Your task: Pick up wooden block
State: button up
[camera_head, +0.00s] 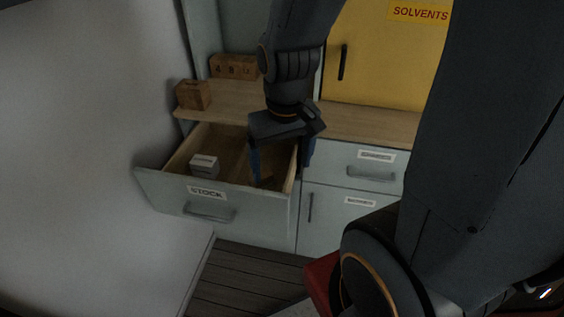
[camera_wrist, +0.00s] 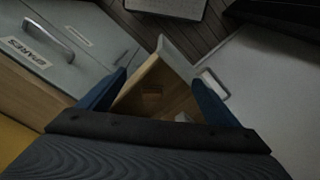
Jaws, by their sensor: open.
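A small brown wooden block (camera_wrist: 152,89) lies on the floor of the open drawer in the wrist view, between my gripper's blue fingers. In the head view a brown shape that looks like this block (camera_head: 267,179) shows dimly in the drawer, partly hidden by a finger. My gripper (camera_head: 281,166) points down over the right side of the drawer (camera_head: 170,195), its fingers apart. In the wrist view my gripper (camera_wrist: 159,80) is open with nothing held. The fingers appear above the block; I cannot tell the exact gap.
A white box (camera_head: 204,166) sits in the drawer's left part. The drawer's right wall is close to my gripper. A wooden box (camera_head: 193,95) and a numbered wooden piece (camera_head: 233,67) stand on the counter (camera_head: 365,125). A yellow solvents cabinet (camera_head: 385,60) is behind.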

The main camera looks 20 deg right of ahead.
jog(key=c, duration=0.3)
jog(key=w+f+m+b, duration=0.1)
jog(key=w+f+m, duration=0.1)
jog(key=w, duration=0.1)
jog(key=w+f+m+b, duration=0.1)
jog(key=w+f+m, duration=0.1)
jog(key=w+m, duration=0.1)
jog(key=w+f+m+b, duration=0.2)
jog(key=w+f+m, duration=0.1)
jog(key=shift+w+d+g, duration=0.1)
jog(key=shift+w+g, duration=0.2)
jog(key=shift+c, duration=1)
jog(key=m+b, duration=0.3)
jog(key=m, duration=0.5)
send_near(268, 180)
jog(key=shift+w+a+f, duration=0.25)
jog(key=shift+w+a, duration=0.2)
jog(key=shift+a, duration=0.05)
jog(key=shift+w+a+f, duration=0.3)
jog(key=shift+w+a, duration=0.1)
jog(key=shift+a, duration=0.05)
jog(key=shift+w+f, duration=0.15)
jog(key=shift+f, duration=0.35)
jog(key=shift+w+d+f+p, duration=0.1)
jog(key=shift+f+p, duration=0.25)
jog(key=shift+f, duration=1.4)
jog(key=shift+w+d+f+p, duration=0.1)
jog(key=shift+f+p, duration=0.25)
jog(key=shift+f, duration=1.4)
